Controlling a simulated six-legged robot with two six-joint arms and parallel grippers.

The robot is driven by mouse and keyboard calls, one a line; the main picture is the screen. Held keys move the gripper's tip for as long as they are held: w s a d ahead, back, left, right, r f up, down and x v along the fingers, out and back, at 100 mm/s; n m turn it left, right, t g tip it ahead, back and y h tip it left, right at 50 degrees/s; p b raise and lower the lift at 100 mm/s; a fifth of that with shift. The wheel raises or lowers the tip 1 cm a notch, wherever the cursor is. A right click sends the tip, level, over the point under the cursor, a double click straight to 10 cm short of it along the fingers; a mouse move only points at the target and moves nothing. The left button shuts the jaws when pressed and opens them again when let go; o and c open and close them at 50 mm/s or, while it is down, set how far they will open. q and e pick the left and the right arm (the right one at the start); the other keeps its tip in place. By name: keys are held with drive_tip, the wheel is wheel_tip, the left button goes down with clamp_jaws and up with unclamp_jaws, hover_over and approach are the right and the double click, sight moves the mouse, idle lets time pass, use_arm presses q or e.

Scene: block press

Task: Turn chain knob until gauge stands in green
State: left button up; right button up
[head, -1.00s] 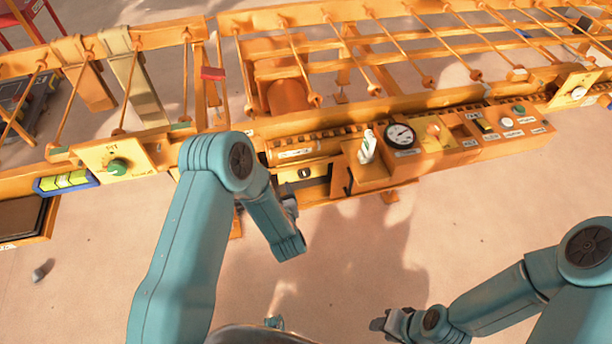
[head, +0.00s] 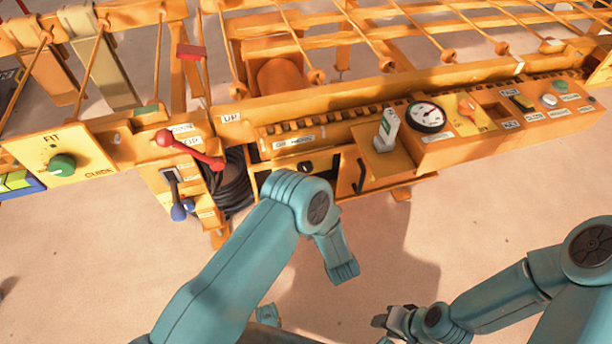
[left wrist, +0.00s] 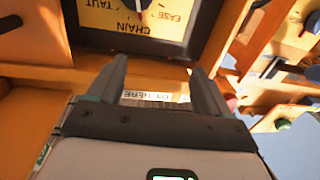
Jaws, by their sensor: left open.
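In the head view, a dark panel (head: 322,164) sits behind my left arm. My left gripper (left wrist: 159,68) is open and empty, its fingertips pointing at the frame's edge. It is hidden in the head view. The round black-rimmed gauge (head: 427,115) stands on the orange console; its needle and zones are too small to read surely. My right gripper (head: 393,320) is low and away from the machine; its jaws are unclear.
Left of the panel are a red-knobbed lever (head: 188,148), a blue knob (head: 181,210) and a green knob (head: 62,166). A white-and-green handle (head: 387,130) stands left of the gauge. Open floor lies in front of the machine.

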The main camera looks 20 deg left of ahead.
use_arm(q)
drive_tip(key=d+f+m+t+h+b, duration=0.1)
drive_tip(key=d+f+b, duration=0.3)
drive_tip(key=f, duration=0.2)
drive_tip(key=b, duration=0.5)
approach(306, 171)
drive_tip(key=shift+h, duration=0.3)
drive_tip(key=x, duration=0.8)
drive_tip(key=shift+a, duration=0.25)
drive_tip(key=shift+w+a+r, duration=0.2)
drive_tip(key=shift+w+a, duration=0.1)
drive_tip(key=shift+w, duration=0.25)
use_arm(e)
wheel_tip(306, 171, down, 10)
drive_tip(key=w+t, duration=0.1)
drive_tip(key=w, duration=0.1)
drive_tip(key=shift+w+d+f, duration=0.25)
drive_tip(key=shift+d, duration=0.2)
use_arm(q)
drive_tip(key=c, duration=1)
